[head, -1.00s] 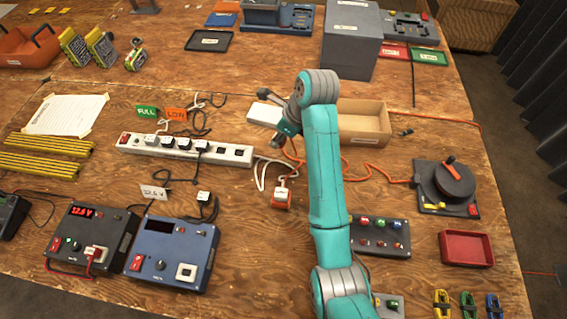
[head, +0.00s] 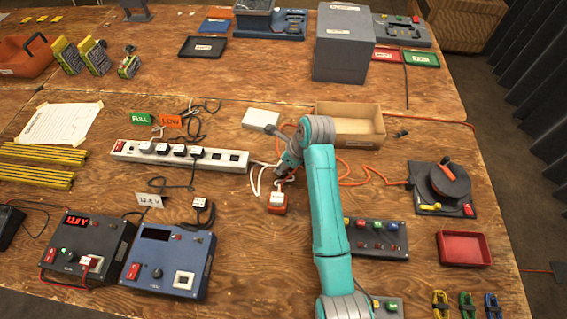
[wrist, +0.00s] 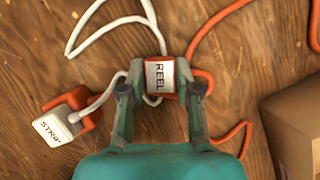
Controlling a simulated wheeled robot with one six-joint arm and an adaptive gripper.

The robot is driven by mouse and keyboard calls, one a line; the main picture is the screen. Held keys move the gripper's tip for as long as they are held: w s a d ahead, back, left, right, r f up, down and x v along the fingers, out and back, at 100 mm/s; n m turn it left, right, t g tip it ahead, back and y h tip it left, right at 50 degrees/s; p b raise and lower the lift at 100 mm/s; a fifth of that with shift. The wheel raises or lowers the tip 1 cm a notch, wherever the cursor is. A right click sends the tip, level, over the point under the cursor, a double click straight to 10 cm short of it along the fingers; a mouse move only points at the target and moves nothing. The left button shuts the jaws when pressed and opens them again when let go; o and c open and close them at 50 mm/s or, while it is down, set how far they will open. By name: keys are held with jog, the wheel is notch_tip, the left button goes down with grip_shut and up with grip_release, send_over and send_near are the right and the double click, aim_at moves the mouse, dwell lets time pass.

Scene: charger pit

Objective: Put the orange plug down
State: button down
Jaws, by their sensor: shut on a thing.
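The orange plug (wrist: 160,73), with a white label reading REEL, sits between the two fingers of my gripper (wrist: 160,90) in the wrist view. The fingers are shut on it from both sides. An orange cable leads off from it. In the head view my gripper (head: 284,172) is low over the table, right of the power strip. The plug is mostly hidden there by the gripper. I cannot tell whether it touches the wood.
A white plug labelled STRIP (wrist: 58,130), with an orange part, lies close to the left of my gripper. A white cable loops beside it. A cardboard box (head: 350,139) stands behind to the right. The power strip (head: 180,157) lies to the left.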

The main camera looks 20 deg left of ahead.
jog(key=c, duration=0.8)
grip_release()
jog(key=shift+f, duration=0.1)
jog(key=v, duration=1.2)
jog(key=shift+s, duration=0.1)
